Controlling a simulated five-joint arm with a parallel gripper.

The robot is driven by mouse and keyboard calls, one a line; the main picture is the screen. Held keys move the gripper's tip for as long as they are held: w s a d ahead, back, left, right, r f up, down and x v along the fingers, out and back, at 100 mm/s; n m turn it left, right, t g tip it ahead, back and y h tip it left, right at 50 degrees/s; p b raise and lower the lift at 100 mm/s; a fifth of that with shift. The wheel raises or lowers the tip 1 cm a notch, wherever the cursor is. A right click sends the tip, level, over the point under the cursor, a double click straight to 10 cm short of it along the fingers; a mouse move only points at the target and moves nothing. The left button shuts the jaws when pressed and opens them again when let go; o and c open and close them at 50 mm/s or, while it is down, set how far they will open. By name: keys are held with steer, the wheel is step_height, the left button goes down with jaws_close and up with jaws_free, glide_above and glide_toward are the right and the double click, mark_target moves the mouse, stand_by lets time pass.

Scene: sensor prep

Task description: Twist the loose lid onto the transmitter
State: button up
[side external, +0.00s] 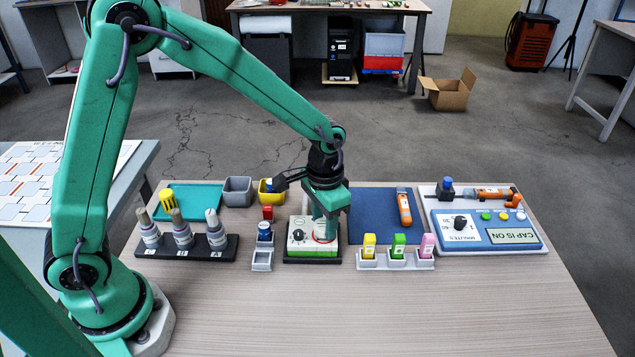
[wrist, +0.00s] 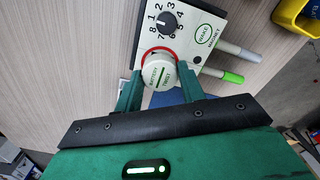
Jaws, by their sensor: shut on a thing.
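The transmitter (side external: 301,246) is a white and green box on a dark base near the middle of the table. In the wrist view the transmitter (wrist: 188,18) shows a black numbered dial and a "WAKE MAGNET" circle. My gripper (wrist: 158,86) is shut on the lid, one finger on each side. In the side view my gripper (side external: 325,235) points down at the transmitter's right part and hides most of the lid. I cannot tell how firmly the lid is seated.
A bottle rack (side external: 186,250) stands left, a small grey holder (side external: 262,260) close left, and a holder with coloured pieces (side external: 395,262) at front right. A blue mat (side external: 370,215) lies right. The far-right panel (side external: 484,237) displays "CAP IS ON". The table front is clear.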

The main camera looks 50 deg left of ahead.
steer(key=shift+f, duration=0.6)
stand_by(1.1)
steer(key=o, duration=1.1)
steer(key=shift+r, duration=0.75)
stand_by(0.4)
steer(key=shift+r, duration=2.9)
steer(key=shift+r, duration=0.1)
